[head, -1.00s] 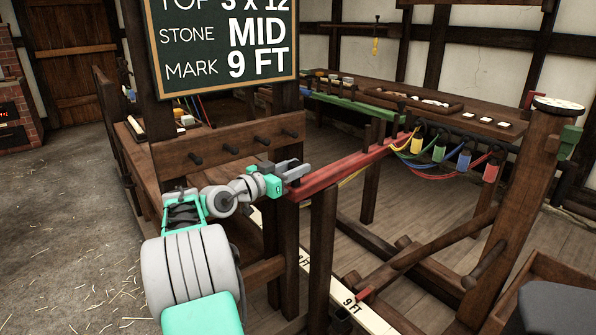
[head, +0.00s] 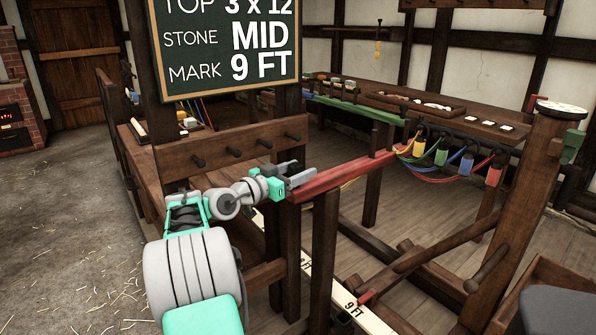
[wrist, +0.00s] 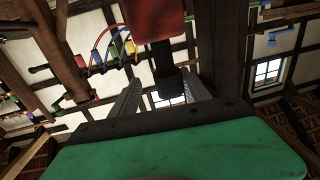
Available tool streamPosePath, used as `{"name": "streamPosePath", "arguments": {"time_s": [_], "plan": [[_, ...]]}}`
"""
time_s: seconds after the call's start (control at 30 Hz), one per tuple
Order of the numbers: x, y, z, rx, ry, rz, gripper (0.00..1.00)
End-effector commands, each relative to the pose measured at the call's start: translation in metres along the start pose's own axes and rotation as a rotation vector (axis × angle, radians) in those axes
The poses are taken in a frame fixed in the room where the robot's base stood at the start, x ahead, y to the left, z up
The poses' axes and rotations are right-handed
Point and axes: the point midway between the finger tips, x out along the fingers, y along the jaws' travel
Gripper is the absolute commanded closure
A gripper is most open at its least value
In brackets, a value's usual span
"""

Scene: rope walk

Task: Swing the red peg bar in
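The red peg bar (head: 345,175) runs from the near end by my gripper to the far right, where coloured strands meet it. It rests over a dark wooden post at its near end. My gripper (head: 303,177) is at the bar's near left end, with its two fingers apart. In the wrist view, the red bar's end (wrist: 154,20) shows at the top, and a dark peg (wrist: 168,85) stands between the fingers. A gap shows left of the peg; contact on the right I cannot tell.
A green bar (head: 355,109) lies beyond the red one. Coloured bobbins (head: 441,156) hang with strands at the right. A dark beam frame with a white marked rail (head: 355,306) stands below. A peg board (head: 230,152) is behind my arm. Open floor lies left.

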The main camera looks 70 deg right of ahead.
Motion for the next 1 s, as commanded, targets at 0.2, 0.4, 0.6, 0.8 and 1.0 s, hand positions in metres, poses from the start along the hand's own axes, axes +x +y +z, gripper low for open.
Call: {"name": "streamPosePath", "arguments": {"time_s": [0.2, 0.4, 0.6, 0.8, 1.0], "plan": [[-0.022, -0.002, -0.001, -0.002, 0.0, -0.005, 0.46], [-0.063, -0.002, -0.001, -0.001, 0.0, -0.005, 0.46], [-0.079, -0.001, 0.0, 0.0, 0.0, -0.001, 0.46], [-0.079, 0.0, 0.0, 0.0, 0.0, 0.0, 0.46], [-0.078, 0.0, 0.0, 0.0, 0.0, 0.0, 0.46]]}}
